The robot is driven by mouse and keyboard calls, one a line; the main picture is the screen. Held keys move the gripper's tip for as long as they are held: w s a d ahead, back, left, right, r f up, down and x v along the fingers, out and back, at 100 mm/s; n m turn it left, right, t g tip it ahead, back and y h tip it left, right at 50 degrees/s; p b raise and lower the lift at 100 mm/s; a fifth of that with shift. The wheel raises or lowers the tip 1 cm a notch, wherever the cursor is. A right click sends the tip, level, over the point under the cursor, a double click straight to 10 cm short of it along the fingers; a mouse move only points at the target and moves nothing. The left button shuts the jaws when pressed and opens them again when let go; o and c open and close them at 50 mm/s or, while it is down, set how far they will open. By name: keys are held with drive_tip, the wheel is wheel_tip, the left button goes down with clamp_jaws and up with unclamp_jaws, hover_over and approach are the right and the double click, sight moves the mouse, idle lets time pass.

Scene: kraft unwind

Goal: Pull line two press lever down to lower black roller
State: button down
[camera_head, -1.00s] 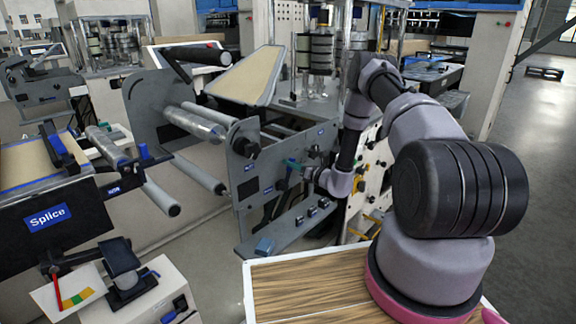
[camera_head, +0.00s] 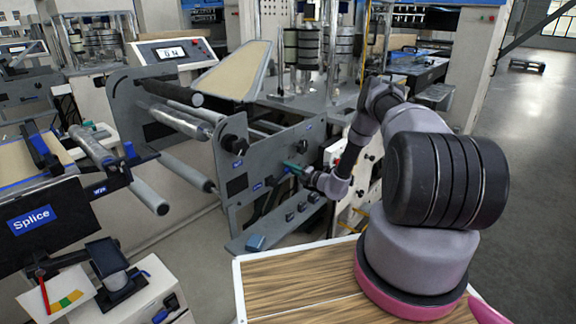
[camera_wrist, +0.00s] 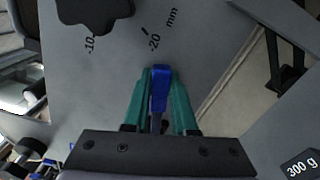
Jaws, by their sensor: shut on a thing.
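My gripper (camera_head: 292,168) is at the grey side plate of the unwind stand in the head view. In the wrist view its green fingers (camera_wrist: 160,82) are shut on a blue lever handle (camera_wrist: 159,92), one finger on each side. The lever's lower part is mostly hidden between the fingers.
The grey plate (camera_wrist: 100,75) carries a black knob (camera_wrist: 95,12) and a mm scale. A display panel (camera_head: 172,53) stands behind the rollers. Open floor (camera_head: 520,150) lies at the right.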

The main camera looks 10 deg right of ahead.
drive_tip(key=shift+w+d+f+m, duration=0.1)
drive_tip(key=shift+d+f+m, duration=0.1)
drive_tip(key=shift+f+m, duration=1.4)
drive_tip(key=c, duration=0.7)
unclamp_jaws()
drive_tip(key=shift+r, duration=0.1)
drive_tip(key=v, duration=1)
drive_tip(key=shift+s+d, duration=0.2)
drive_tip(key=shift+s, duration=0.15)
